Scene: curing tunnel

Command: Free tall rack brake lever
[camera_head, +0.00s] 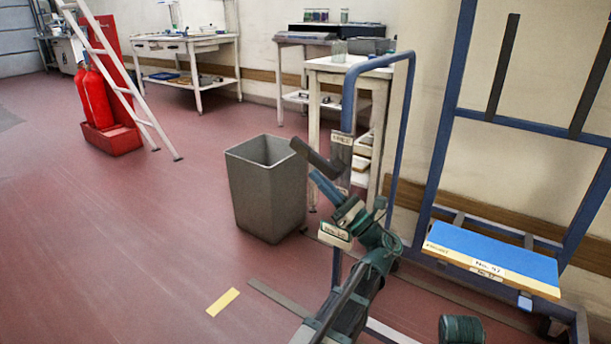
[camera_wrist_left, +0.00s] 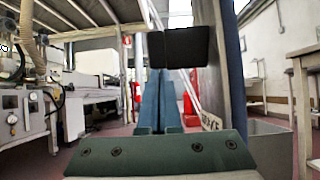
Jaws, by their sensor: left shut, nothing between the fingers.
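The brake lever (camera_head: 318,158) is a dark grey bar sticking out up and left from a grey labelled plate (camera_head: 341,146) on a blue upright post of the rack (camera_head: 349,100). My left gripper (camera_head: 316,177) has its blue fingers shut and empty, just below the lever in the head view. In the left wrist view the shut fingers (camera_wrist_left: 158,98) point ahead, and the lever's dark block end (camera_wrist_left: 187,47) shows beyond and above the tips. I cannot tell whether they touch. The labelled plate (camera_wrist_left: 211,121) is partly hidden at right.
A grey bin (camera_head: 265,190) stands left of the post. A blue frame (camera_head: 447,110) with a blue-topped board (camera_head: 490,252) stands at right. Workbenches (camera_head: 185,43) line the back wall. Fire extinguishers (camera_head: 95,97) and a white ladder (camera_head: 125,85) stand far left. The left floor is clear.

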